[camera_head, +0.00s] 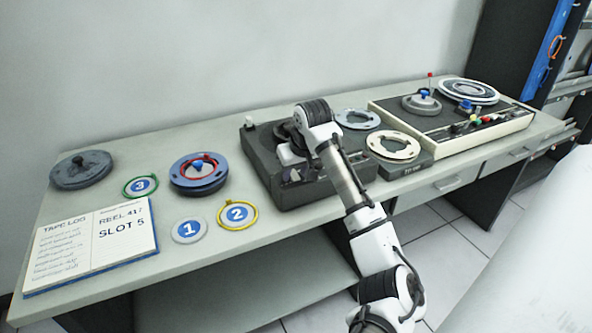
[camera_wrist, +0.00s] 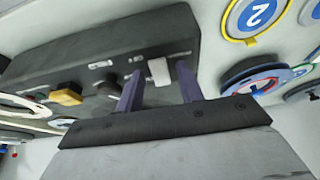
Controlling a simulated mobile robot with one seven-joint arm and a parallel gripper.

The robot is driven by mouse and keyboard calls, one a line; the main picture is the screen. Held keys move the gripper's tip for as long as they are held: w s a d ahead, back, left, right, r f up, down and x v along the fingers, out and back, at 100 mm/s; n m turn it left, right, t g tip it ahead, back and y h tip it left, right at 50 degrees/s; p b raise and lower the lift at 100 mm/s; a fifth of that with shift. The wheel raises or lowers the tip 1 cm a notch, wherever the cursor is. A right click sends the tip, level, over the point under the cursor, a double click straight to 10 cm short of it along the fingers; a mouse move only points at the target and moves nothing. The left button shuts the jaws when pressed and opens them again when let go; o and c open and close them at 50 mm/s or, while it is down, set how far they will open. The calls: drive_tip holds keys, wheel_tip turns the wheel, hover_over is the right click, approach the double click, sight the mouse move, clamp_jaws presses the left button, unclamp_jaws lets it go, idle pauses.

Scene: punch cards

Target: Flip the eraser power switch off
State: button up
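The eraser is a dark grey box (camera_head: 300,190) in the middle of the table, partly hidden by my arm in the head view. In the wrist view its panel (camera_wrist: 120,50) fills the upper left, with a small white block-like switch (camera_wrist: 159,71) on it. My gripper (camera_wrist: 160,76) is open, with one purple-grey finger on each side of the white switch. I cannot tell whether either finger touches it. Which way the switch is set is not clear. In the head view my gripper (camera_head: 292,172) is at the box's front left, its fingers too small to make out.
The panel also carries a yellow knob (camera_wrist: 66,97) and a black knob (camera_wrist: 108,88). A cream tape machine (camera_head: 480,130) stands to the right. Numbered reels and an open tape log (camera_head: 90,250) lie to the left.

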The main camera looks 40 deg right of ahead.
clamp_jaws()
drive_tip(key=shift+w+r+p, duration=0.15)
drive_tip(key=shift+r+p, duration=0.15)
drive_tip(key=shift+p, duration=0.45)
drive_tip(key=g+p, duration=0.1)
drive_tip(key=p, duration=0.1)
drive_tip(key=shift+w+r+p, duration=0.15)
drive_tip(key=shift+r+p, duration=0.05)
drive_tip(key=shift+p, duration=0.1)
drive_tip(key=g+p, duration=0.1)
drive_tip(key=p, duration=0.1)
drive_tip(key=g+p, duration=0.1)
drive_tip(key=p, duration=0.2)
drive_tip(key=shift+w+d+g+y, duration=0.1)
drive_tip(key=shift+w+g+y, duration=0.2)
drive_tip(key=shift+y, duration=0.1)
drive_tip(key=shift+f+g+p, duration=0.3)
drive_tip(key=shift+g+p, duration=0.15)
drive_tip(key=shift+g, duration=0.05)
drive_tip(key=shift+o, duration=0.9)
unclamp_jaws()
